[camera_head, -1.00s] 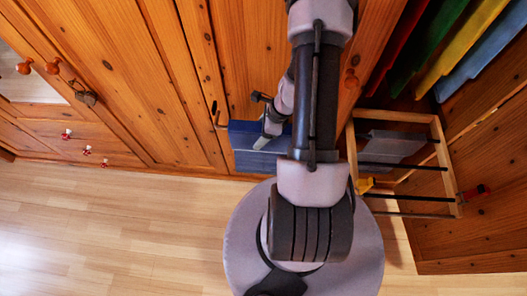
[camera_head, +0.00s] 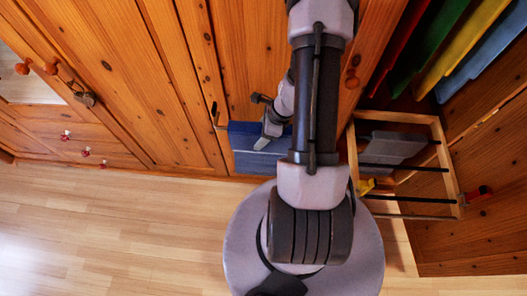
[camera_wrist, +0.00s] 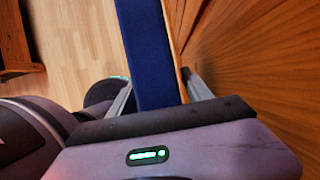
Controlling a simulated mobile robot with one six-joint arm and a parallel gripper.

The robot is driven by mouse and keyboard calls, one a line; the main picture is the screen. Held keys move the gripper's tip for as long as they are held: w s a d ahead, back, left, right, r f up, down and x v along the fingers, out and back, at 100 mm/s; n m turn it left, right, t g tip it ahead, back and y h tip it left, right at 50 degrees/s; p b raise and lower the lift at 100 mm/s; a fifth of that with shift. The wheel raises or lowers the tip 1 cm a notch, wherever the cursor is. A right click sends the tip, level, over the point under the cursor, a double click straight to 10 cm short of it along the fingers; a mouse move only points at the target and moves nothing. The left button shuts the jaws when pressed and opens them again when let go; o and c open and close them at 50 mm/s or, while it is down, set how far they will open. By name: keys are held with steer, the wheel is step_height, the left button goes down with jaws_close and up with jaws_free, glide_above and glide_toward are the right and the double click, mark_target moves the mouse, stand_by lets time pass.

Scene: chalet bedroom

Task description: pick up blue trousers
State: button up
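The blue trousers (camera_head: 248,161) show in the head view as a folded piece, dark blue above and paler below, against the wooden wardrobe front. Their lower part is partly hidden by my arm. In the wrist view they are a long dark-blue strip (camera_wrist: 150,55) running down between my fingers, with a thin light-wood edge along the right. My gripper (camera_head: 266,138) is at the trousers in the head view. In the wrist view the fingers of my gripper (camera_wrist: 158,82) stand apart, one on each side of the strip. Whether they touch it is unclear.
A pull-out wooden rack (camera_head: 444,165) with dark rods holds a grey cloth (camera_head: 393,148) at right. Coloured clothes (camera_head: 450,60) hang above it. A wardrobe door (camera_head: 110,60) is close on the left. The wooden floor (camera_head: 110,230) is clear at lower left.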

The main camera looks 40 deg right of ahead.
jaws_close()
